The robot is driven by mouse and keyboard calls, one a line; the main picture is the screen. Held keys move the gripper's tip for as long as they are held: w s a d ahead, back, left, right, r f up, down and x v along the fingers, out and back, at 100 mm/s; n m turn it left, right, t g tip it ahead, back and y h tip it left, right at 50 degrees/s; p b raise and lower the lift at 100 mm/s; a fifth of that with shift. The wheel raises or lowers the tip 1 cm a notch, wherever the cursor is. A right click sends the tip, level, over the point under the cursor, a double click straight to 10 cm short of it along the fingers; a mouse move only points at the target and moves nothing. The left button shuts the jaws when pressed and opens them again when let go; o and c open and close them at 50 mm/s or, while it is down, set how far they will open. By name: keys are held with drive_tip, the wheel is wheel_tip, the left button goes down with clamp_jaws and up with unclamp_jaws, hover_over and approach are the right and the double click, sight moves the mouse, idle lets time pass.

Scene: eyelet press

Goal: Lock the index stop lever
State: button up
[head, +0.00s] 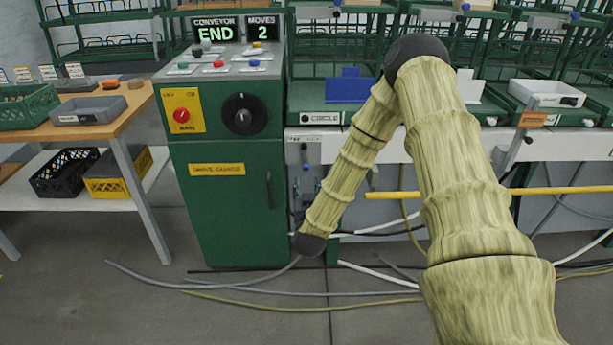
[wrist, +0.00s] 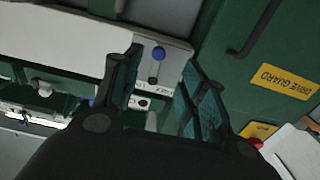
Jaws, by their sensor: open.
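In the wrist view, a small lever with a blue ball knob (wrist: 158,53) stands on a white plate (wrist: 178,56) with a printed label too small to read. I cannot tell for sure that it is the index stop lever. My gripper (wrist: 162,64) is open, with the knob showing between its two fingers. Whether the knob is within finger depth is unclear; no contact shows. In the head view, a pale lever panel (head: 312,150) sits at the right side of the green cabinet, under the CIRCLE label. My arm hides much of that area, and the gripper is not clear there.
The green control cabinet (head: 226,220) has a yellow drive guard label and a door handle (head: 269,190). A yellow bar (head: 550,190) crosses at right. Cables (head: 250,293) lie on the floor. A wooden bench (head: 130,108) stands left.

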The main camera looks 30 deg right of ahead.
sight(306, 169)
drive_tip(key=b+x, duration=0.1)
drive_tip(key=x, duration=0.9)
drive_tip(key=shift+w+d+r, duration=0.1)
drive_tip(key=shift+w+d, duration=0.2)
drive_tip(key=shift+c, duration=0.3)
clamp_jaws()
